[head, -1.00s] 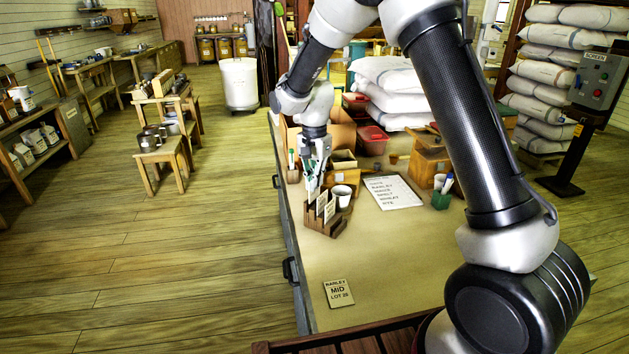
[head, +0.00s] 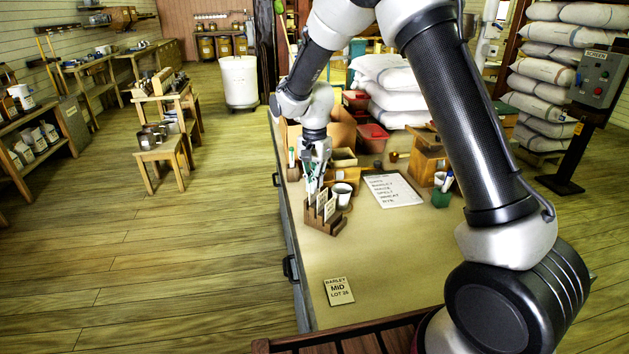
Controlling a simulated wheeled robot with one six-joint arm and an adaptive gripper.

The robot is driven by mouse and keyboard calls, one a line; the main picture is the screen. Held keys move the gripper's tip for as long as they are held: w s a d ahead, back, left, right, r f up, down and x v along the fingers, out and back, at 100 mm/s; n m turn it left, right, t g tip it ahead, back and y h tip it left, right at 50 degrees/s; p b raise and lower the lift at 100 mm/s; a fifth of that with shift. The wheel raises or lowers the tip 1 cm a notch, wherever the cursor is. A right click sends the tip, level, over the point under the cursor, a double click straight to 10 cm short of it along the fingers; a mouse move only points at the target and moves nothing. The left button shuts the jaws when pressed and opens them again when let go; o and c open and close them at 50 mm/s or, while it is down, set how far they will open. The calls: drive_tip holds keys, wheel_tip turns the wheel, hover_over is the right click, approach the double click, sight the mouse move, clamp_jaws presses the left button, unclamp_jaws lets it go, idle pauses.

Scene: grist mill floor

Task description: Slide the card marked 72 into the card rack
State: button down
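The brown wooden card rack (head: 321,223) stands on the bench with pale cards (head: 330,208) upright in its slots. Their print is too small to read, so I cannot tell which is marked 72. My gripper (head: 312,186) points down at the rack's far left end, with its fingertips close to the rearmost pale card. The fingers partly hide that card, and I cannot tell whether they are closed on it or whether it sits fully in a slot. A separate flat card (head: 339,291) near the bench's front reads "BARLEY MID LOT 26".
A white cup (head: 341,195) stands right beside the rack. A white list sheet (head: 392,190) lies further right, near a green pen holder (head: 442,196). Boxes (head: 343,158) stand behind the rack. The bench between rack and flat card is clear.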

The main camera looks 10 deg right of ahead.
drive_tip(key=shift+f, duration=0.5)
idle(0.3)
drive_tip(key=c, duration=1.6)
unclamp_jaws()
drive_tip(key=shift+o, duration=0.4)
drive_tip(key=shift+o, duration=1.4)
drive_tip(key=shift+r, duration=3.5)
